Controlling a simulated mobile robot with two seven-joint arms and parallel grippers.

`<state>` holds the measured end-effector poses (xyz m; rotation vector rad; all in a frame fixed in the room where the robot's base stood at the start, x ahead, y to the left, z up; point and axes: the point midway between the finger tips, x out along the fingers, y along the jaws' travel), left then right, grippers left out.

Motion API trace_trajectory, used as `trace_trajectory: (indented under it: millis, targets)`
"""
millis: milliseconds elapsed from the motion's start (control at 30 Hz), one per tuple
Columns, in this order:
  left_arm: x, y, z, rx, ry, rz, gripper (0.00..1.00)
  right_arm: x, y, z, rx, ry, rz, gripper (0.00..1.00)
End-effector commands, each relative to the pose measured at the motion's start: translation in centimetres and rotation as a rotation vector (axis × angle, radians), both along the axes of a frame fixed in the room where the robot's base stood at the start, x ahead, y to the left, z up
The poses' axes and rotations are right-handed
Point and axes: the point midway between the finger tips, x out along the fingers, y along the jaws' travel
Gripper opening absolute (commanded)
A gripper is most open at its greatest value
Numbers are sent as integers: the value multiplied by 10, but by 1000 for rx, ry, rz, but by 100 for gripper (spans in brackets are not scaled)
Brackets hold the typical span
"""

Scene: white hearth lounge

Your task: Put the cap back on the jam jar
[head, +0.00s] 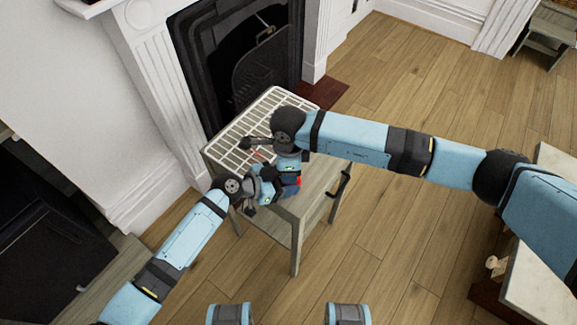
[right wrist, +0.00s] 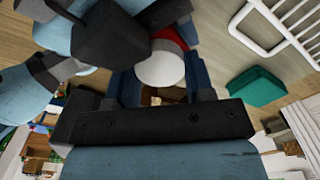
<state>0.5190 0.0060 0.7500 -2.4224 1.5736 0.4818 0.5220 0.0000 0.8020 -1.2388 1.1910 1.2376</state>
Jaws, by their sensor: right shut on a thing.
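My right gripper (head: 291,178) is low at the front of the small table, its fingers mostly hidden in the head view. In the right wrist view its dark blue fingers (right wrist: 163,84) flank a white round piece, which looks like the cap (right wrist: 160,69). A red part (right wrist: 168,40), perhaps the jam jar, shows just behind it; I cannot tell whether they touch. My left gripper (head: 268,190) is close beside the right one. Its fingertips are hidden, so its opening does not show.
The small grey wooden table (head: 312,192) has a white grid rack (head: 262,112) on top. A fireplace (head: 262,60) stands behind it. A teal block (right wrist: 258,87) shows in the right wrist view. A pale-topped table (head: 545,270) is at the right. Wooden floor between is clear.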

Motion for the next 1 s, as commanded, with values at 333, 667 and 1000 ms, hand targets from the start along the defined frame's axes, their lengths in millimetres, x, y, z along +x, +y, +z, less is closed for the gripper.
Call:
trace_trajectory:
  millis: [333, 667, 1000]
  targets:
    - [0, 0, 0, 0, 0, 1, 0, 0, 0, 0, 0, 0, -81, 20]
    - [0, 0, 0, 0, 0, 1, 0, -1, 1, 0, 1, 2, -77, 74]
    - [0, 0, 0, 0, 0, 1, 0, -1, 2, 27, 6, -2, -74, 74]
